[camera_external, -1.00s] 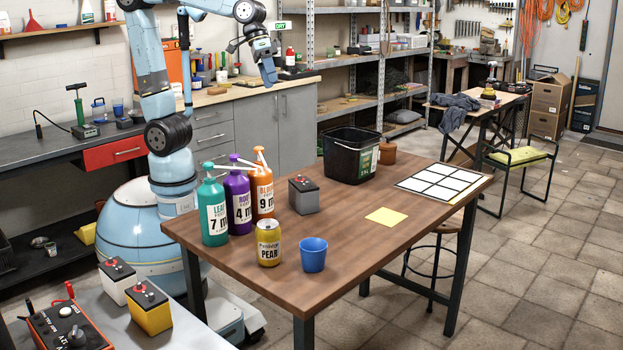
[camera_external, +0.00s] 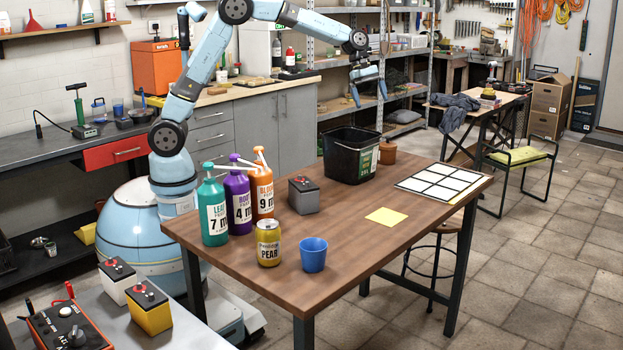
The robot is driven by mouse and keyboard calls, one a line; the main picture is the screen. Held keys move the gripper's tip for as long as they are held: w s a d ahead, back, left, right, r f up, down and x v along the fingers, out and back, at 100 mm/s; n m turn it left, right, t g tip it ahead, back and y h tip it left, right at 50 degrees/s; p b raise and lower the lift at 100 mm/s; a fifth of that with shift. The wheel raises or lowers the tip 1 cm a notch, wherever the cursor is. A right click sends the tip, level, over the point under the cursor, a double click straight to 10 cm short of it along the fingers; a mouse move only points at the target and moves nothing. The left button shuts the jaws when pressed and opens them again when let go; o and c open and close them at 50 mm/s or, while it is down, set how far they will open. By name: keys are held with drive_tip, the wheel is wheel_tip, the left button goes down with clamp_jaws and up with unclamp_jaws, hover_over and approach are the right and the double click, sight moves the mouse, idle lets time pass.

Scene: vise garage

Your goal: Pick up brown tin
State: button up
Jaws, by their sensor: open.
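A small brown tin (camera_external: 388,153) stands on the wooden table (camera_external: 350,245) near its far edge, just right of the black bin. The bin partly hides its left side. My gripper (camera_external: 370,98) is open, empty and pointing down. In the picture it is above the bin and the brown tin, clear of both. Its exact depth over the table I cannot tell.
The black bin (camera_external: 351,156) stands close beside the tin. A white grid sheet (camera_external: 440,182) lies to the right. Three pump bottles, a grey battery (camera_external: 303,195), a yellow can (camera_external: 268,243) and a blue cup (camera_external: 313,255) stand left and front. A yellow note (camera_external: 386,217) lies flat.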

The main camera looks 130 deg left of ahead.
sight(386, 143)
drive_tip(key=s+a+f+n, duration=0.4)
drive_tip(key=a+f, duration=0.2)
drive_tip(key=a, duration=0.3)
drive_tip(key=s+a+f+n, duration=0.3)
drive_tip(key=s+a+f, duration=0.25)
drive_tip(key=a, duration=0.35)
drive_tip(key=x, duration=0.9)
drive_tip(key=w+x, duration=0.1)
drive_tip(key=x, duration=0.4)
drive_tip(key=shift+w, duration=0.1)
drive_tip(key=shift+c, duration=0.3)
drive_tip(key=shift+a+r, duration=0.1)
drive_tip(key=c, duration=1.2)
